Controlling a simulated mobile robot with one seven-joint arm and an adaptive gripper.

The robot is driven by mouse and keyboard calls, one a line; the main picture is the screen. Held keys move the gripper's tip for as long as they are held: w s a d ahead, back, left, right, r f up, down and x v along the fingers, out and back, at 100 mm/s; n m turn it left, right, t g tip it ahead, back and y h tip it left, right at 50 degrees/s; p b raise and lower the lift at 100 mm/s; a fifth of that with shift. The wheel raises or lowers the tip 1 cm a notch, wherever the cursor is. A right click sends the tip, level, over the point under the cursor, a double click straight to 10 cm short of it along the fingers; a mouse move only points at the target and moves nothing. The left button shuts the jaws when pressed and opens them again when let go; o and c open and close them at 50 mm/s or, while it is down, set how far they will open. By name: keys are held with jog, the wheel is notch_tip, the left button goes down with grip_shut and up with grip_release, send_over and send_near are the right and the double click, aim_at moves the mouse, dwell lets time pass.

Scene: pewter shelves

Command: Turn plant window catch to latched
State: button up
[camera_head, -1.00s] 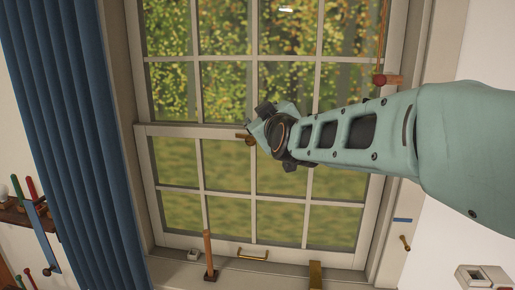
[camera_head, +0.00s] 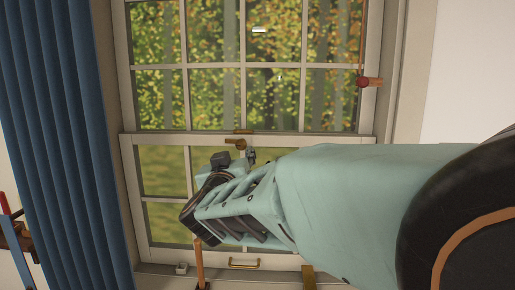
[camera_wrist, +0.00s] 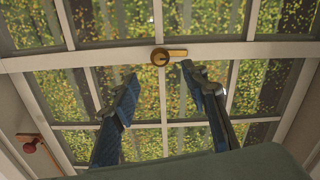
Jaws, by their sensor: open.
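The brass window catch (camera_wrist: 168,56) sits on the meeting rail of the sash window. In the wrist view its round boss is at the left and its lever points right along the rail. In the head view the catch (camera_head: 236,144) shows just above my gripper. My gripper (camera_wrist: 157,80) is open and empty, its two blue-padded fingers on either side below the catch and apart from it. In the head view my gripper (camera_head: 238,160) is below the rail, its fingers partly hidden by the wrist. The sash window (camera_head: 128,139) fills the middle of the view.
A blue curtain (camera_head: 60,140) hangs at the left. A red knob on a wooden peg (camera_head: 365,82) is on the right frame. A brass handle (camera_head: 244,264) and an upright wooden stick (camera_head: 199,262) are near the sill. The rail around the catch is clear.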

aim_at(241, 145)
jog(key=w, duration=1)
jog(key=shift+w+d, duration=0.15)
grip_shut()
